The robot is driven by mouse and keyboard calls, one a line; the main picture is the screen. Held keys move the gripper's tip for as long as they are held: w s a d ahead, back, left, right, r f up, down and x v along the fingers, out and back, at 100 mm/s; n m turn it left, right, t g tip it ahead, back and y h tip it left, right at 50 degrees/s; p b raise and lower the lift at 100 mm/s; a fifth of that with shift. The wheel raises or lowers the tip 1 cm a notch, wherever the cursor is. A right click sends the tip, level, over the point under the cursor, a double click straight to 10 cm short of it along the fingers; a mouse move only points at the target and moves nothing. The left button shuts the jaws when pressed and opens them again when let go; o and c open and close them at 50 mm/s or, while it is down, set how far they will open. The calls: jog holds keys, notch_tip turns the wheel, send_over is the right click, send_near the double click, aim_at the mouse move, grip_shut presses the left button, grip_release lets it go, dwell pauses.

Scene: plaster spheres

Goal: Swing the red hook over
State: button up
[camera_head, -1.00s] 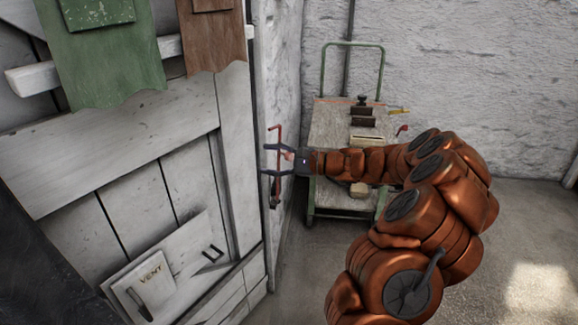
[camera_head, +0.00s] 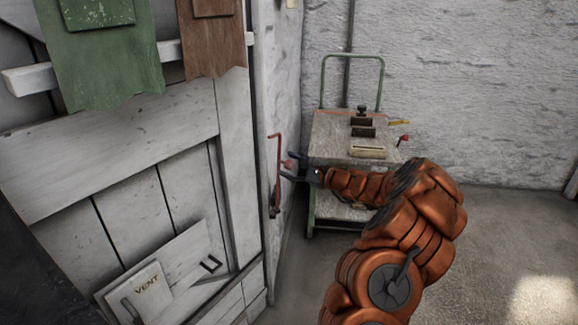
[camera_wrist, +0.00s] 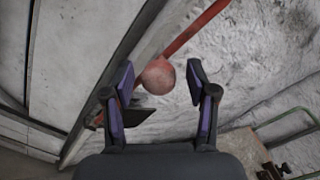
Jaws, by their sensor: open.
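The red hook (camera_head: 278,150) is a thin red bar hanging upright on the wall beside the door's right edge. In the wrist view its red bar (camera_wrist: 196,29) runs up to the right from a dull red ball (camera_wrist: 158,75). My gripper (camera_head: 286,169) is at the hook's right side, near its middle, with its fingers pointing left. In the wrist view my gripper (camera_wrist: 160,93) is open. The ball shows between and just beyond the fingertips; whether a finger touches it I cannot tell. Part of the hook's lower end is hidden in the wrist view.
A wooden-topped cart (camera_head: 330,130) with a green handle stands behind my arm, holding small dark blocks. Bare floor (camera_head: 480,240) lies to the right.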

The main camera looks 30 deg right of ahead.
jog(key=shift+w+a, duration=0.15)
jog(key=shift+w, duration=0.15)
jog(key=shift+c, duration=0.5)
grip_shut()
